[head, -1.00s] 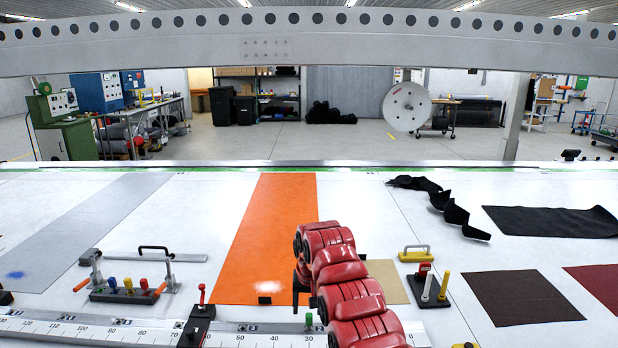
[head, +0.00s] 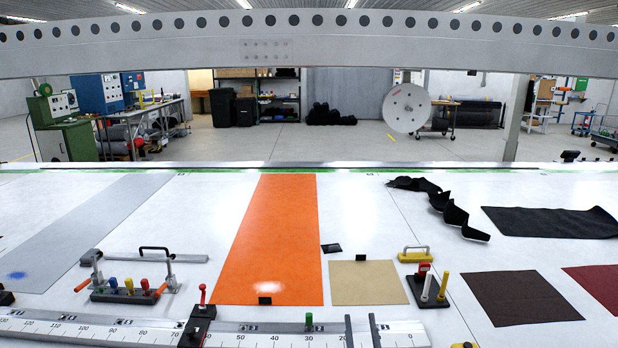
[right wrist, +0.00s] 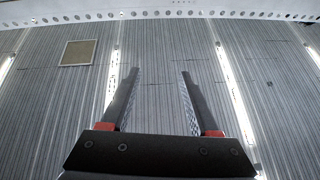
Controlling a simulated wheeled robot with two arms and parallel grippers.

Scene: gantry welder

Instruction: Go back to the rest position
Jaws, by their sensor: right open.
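My right gripper (head: 361,318) shows only as two dark fingertips at the bottom edge of the head view, in front of the long ruler. In the right wrist view its two fingers (right wrist: 159,75) stand wide apart with nothing between them, and the ceiling lies behind them. My left gripper is in neither view.
The white table holds an orange sheet (head: 270,235), a tan square (head: 368,284) and a ruler (head: 110,332) along the near edge. A rack of colored-handled tools (head: 128,290) stands left, and a small black holder (head: 425,292) right. A perforated beam (head: 330,40) spans above.

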